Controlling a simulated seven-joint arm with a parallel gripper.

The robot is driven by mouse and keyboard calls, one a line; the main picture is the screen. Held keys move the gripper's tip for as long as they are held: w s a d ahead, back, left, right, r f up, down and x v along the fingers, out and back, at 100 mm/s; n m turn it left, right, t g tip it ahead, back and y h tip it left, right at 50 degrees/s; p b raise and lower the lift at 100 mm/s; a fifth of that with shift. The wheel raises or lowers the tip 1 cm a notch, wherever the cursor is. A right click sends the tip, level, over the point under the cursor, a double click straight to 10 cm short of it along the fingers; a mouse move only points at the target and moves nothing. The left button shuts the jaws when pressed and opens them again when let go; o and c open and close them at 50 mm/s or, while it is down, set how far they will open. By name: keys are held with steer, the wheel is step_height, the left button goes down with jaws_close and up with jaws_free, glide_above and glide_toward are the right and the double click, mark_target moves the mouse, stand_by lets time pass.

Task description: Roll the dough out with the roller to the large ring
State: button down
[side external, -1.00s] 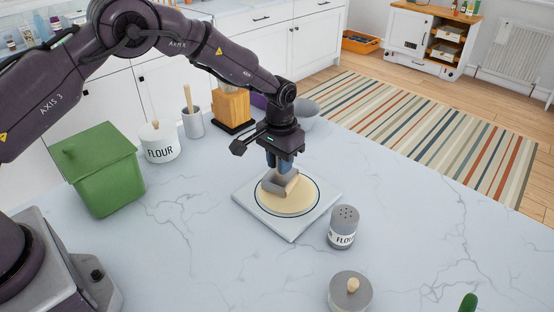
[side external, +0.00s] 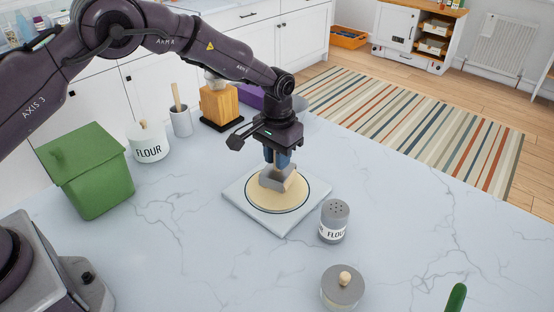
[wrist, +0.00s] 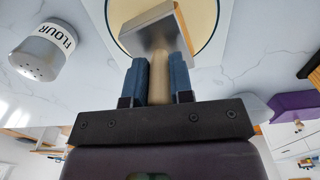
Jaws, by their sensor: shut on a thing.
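The dough (side external: 272,203) is a flat, pale round sheet on a square white board (side external: 284,226). A dark ring (side external: 306,197) marked on the board runs round it, with the dough edge close to the line. My gripper (side external: 278,158) is above the board, its blue fingers shut on the pale handle (wrist: 160,78) of the roller. The roller (side external: 280,179) has a grey metal body and sits low over the back-middle of the dough; contact is hard to tell. The roller's grey body (wrist: 153,38) also shows in the wrist view and hides part of the dough.
A flour shaker (side external: 334,222) stands just right of the board. A lidded grey pot (side external: 343,287) is in front. A green bin (side external: 86,172), a flour jar (side external: 149,146), a utensil pot (side external: 180,121) and a wooden block (side external: 220,105) stand left and behind.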

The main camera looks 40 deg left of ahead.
steer(key=shift+r, duration=2.4)
steer(key=shift+w, duration=0.1)
steer(key=shift+f, duration=0.3)
steer(key=s, duration=0.2)
steer(key=a+f, duration=0.1)
steer(key=shift+s+m, duration=0.3)
steer(key=shift+s, duration=0.1)
steer(key=s+a+r, duration=0.3)
steer(key=s+a, duration=0.1)
steer(key=s, duration=0.2)
steer(key=s+a+r, duration=0.3)
steer(key=s, duration=0.4)
steer(key=shift+s+a+r, duration=0.2)
steer(key=shift+a+r, duration=0.15)
steer(key=shift+a, duration=0.05)
steer(key=shift+a, duration=0.1)
